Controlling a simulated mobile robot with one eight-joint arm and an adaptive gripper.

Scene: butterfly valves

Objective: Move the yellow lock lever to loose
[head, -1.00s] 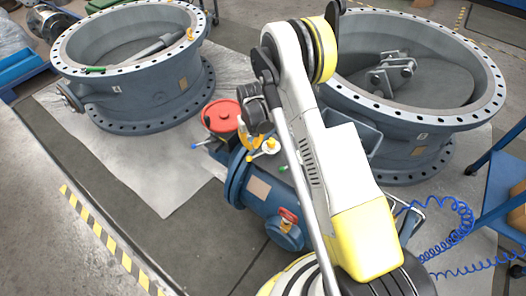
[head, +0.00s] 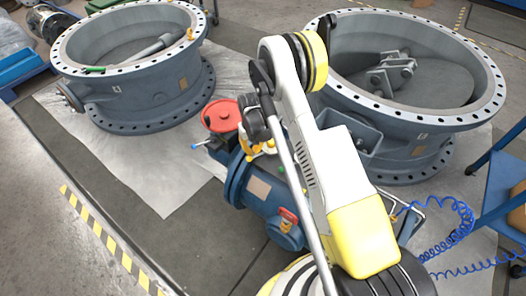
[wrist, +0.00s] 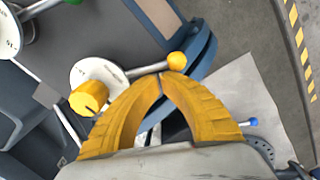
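In the wrist view the yellow lock lever shows as a yellow ball (wrist: 177,61) on a thin metal rod. The rod runs left to a pale round plate (wrist: 84,72) with a yellow knob (wrist: 88,98) at its edge. My gripper (wrist: 162,78) has its two yellow fingers brought together at the tips, with an open gap lower between them. The tips are right beside the rod, just below the ball; I cannot tell whether they touch it. Nothing is seen between the tips. In the head view my wrist hides most of the lever area.
A red handwheel (head: 221,115) stands left of my wrist on the blue valve body (head: 262,187). A blue-tipped lever (wrist: 250,122) lies right of my fingers. Large grey valve rings stand behind, left (head: 140,95) and right (head: 415,150). Floor at front left is clear.

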